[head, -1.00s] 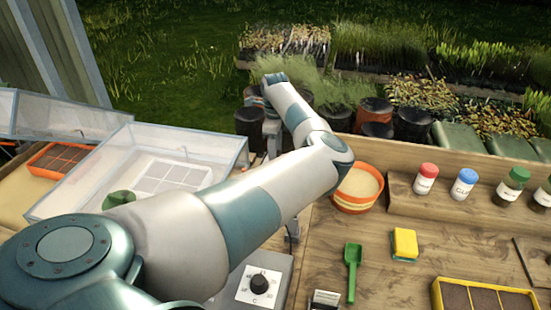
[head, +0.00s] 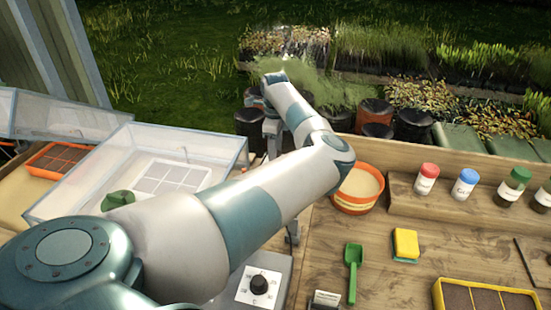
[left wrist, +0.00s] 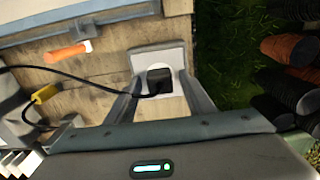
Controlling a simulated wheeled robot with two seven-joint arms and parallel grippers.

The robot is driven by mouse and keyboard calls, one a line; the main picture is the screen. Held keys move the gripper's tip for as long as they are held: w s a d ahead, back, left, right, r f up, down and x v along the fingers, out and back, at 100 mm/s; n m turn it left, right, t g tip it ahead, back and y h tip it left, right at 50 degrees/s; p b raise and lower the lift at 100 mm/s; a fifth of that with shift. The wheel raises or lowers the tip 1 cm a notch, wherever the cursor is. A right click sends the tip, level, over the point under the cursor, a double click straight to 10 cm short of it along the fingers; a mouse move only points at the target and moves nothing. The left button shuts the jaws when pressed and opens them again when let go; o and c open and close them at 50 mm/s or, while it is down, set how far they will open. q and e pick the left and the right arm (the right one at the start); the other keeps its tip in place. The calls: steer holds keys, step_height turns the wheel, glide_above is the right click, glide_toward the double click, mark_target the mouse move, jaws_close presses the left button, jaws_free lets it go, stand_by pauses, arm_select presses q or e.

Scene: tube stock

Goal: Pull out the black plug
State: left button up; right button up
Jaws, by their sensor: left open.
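The black plug (left wrist: 158,79) sits in a pale socket plate on a grey block (left wrist: 155,57) in the left wrist view. A black cable (left wrist: 78,76) runs from it to the left. My left gripper (left wrist: 161,86) is open, with one finger on each side of the plug in this view. I cannot tell whether the fingers touch it. In the head view my left arm reaches to the bench's far edge, with the gripper partly visible (head: 271,130). The plug is not visible there. My right gripper is not in view.
A yellow tag (left wrist: 44,94) is on the cable, and an orange-handled item (left wrist: 68,53) lies near it. The head view shows a dial box (head: 259,286), a clear propagator cover (head: 80,165), an orange sieve (head: 357,190), a green scoop (head: 353,270) and a yellow sponge (head: 405,243). Black pots (head: 412,124) stand beyond the bench.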

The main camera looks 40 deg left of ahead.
arm_select(q)
steer(key=shift+c, duration=0.2)
stand_by(0.3)
jaws_close()
steer(key=shift+r, duration=0.3)
steer(key=shift+r, duration=2.65)
